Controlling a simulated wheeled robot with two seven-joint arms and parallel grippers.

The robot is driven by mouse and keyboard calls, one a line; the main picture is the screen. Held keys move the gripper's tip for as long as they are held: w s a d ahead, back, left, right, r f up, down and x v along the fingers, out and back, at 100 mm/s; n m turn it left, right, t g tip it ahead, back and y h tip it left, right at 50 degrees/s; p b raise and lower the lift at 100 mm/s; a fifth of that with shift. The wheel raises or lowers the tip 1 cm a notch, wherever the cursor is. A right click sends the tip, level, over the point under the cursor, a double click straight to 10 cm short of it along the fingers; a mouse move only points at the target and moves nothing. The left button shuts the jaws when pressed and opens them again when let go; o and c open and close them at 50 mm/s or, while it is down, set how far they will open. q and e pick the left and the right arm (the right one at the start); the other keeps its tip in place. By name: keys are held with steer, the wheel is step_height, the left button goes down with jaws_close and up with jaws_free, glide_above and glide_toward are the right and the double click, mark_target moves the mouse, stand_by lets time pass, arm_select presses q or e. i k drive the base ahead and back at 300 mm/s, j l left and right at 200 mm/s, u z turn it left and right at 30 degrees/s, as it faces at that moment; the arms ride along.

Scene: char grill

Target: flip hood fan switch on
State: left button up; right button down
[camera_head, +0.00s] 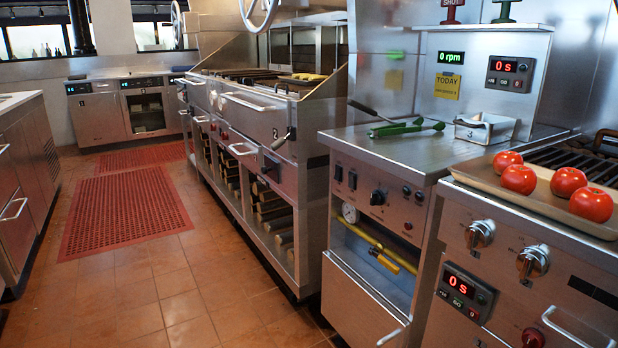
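A steel control panel (372,200) is on the front of the counter unit right of centre. It carries two small dark switches side by side, a left one (338,173) and a right one (352,180). I cannot read the labels, so I cannot tell which one is the hood fan switch. A green display (451,57) on the steel back panel above reads 0 rpm. Neither of my grippers is in view.
A tray (483,178) with several tomatoes (568,182) sits on the right burner unit. Green-handled tongs (400,130) lie on the counter. A yellow gas valve handle (384,262) is below the panel. The tiled floor (190,265) at left is open, with red mats (125,210).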

mark_target(337, 176)
steer(key=i+j, duration=0.25)
steer(key=i, duration=0.2)
steer(key=i+j, duration=0.3)
steer(key=i+j+u, duration=0.1)
steer(key=i+j, duration=0.15)
steer(key=i, duration=0.3)
steer(key=i+j, duration=0.2)
steer(key=i, duration=0.25)
